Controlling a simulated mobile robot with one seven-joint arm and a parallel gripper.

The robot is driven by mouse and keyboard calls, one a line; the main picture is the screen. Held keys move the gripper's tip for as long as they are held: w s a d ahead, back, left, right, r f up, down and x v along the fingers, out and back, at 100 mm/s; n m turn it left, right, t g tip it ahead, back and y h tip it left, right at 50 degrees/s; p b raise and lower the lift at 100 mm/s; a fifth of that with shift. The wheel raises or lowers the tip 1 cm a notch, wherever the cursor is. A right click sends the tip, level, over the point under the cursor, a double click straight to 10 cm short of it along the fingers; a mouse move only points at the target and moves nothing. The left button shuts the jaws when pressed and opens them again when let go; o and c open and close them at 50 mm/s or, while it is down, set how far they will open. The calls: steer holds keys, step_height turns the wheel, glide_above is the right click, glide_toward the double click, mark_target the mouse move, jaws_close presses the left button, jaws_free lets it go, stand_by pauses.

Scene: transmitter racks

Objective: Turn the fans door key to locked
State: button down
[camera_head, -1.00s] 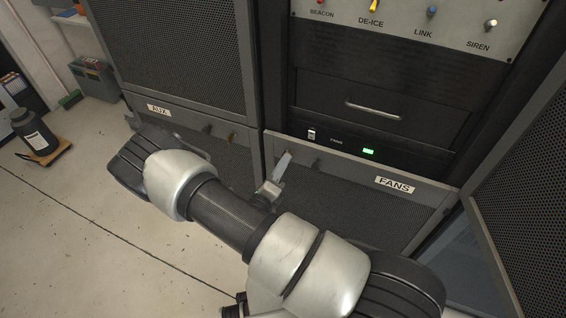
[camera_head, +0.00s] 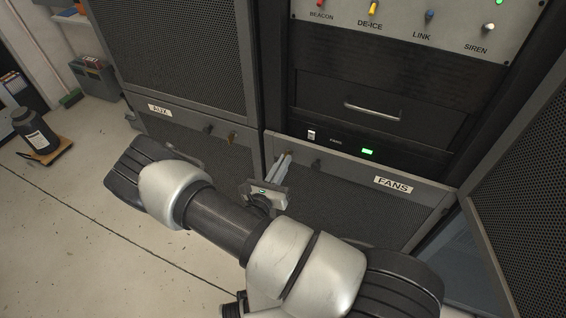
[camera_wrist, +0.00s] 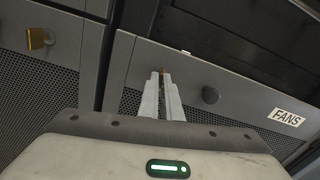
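The fans door (camera_head: 350,205) is the low mesh panel with the FANS label, and it also shows in the wrist view (camera_wrist: 240,95). Its small brass-coloured key (camera_wrist: 161,71) is at the upper left of the door frame, mostly hidden by my fingertips. My gripper (camera_head: 286,156) reaches up to the key. In the wrist view my gripper (camera_wrist: 161,78) has its two pale fingers close together, one on each side of the key. I cannot tell whether they press on it. The key's angle is not clear.
A dark round knob (camera_wrist: 211,95) sits right of the key. The AUX door (camera_head: 200,140) at the left has its own brass key (camera_wrist: 38,39). A drawer with a handle (camera_head: 372,111) and a switch panel (camera_head: 400,25) are above. An open mesh door (camera_head: 525,170) stands at the right.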

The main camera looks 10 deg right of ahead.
steer(key=shift+m, duration=1.1)
steer(key=c, duration=2)
jaws_free()
steer(key=shift+a, duration=0.1)
steer(key=p+v, duration=0.1)
steer(key=v, duration=1.6)
steer(key=shift+s+r, duration=0.1)
steer(key=shift+s, duration=0.05)
